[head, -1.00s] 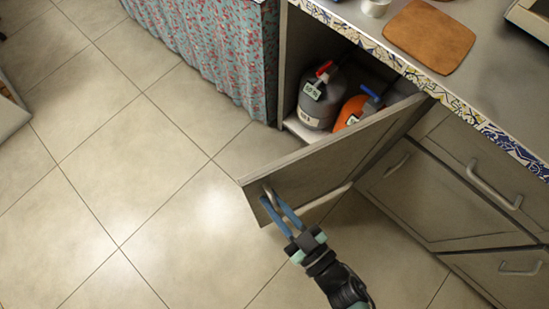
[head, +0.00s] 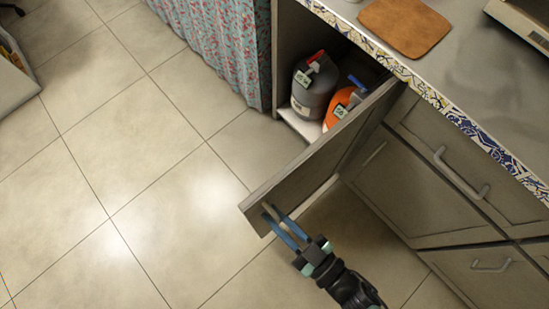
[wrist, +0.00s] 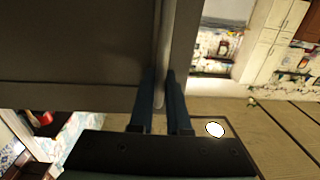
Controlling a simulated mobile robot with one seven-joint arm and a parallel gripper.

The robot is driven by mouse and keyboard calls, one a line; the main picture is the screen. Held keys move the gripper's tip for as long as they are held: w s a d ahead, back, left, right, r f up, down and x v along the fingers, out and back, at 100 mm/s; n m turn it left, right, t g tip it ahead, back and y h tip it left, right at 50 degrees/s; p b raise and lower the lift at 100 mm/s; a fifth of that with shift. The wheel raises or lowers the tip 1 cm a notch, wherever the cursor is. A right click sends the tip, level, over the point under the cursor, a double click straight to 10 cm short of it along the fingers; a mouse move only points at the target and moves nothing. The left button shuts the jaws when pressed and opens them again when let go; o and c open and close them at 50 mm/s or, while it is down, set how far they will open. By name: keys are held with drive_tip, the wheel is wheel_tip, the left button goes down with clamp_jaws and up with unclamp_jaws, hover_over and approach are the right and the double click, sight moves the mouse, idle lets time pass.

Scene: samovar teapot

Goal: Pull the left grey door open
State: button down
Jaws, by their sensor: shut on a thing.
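The left grey door (head: 318,158) stands swung out from the cabinet, with the compartment behind it exposed. My gripper (head: 277,217) is at the door's outer end, its blue fingers shut on the door's handle. In the wrist view the fingers (wrist: 160,88) close around the pale vertical handle bar (wrist: 163,45), and the door's grey panel (wrist: 75,50) fills the upper left. Most of the handle is hidden by the fingers and the door in the head view.
A grey canister (head: 314,90) and an orange one (head: 341,106) stand inside the cabinet. A floral curtain (head: 215,45) hangs to its left. Grey drawers (head: 440,180) sit to the right under a tile-edged counter with a brown board (head: 404,27). The tiled floor (head: 130,160) at left is clear.

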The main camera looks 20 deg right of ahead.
idle(0.3)
drive_tip(key=c, duration=0.9)
unclamp_jaws()
drive_tip(key=shift+s, duration=0.1)
drive_tip(key=b+v, duration=0.1)
drive_tip(key=v, duration=1.2)
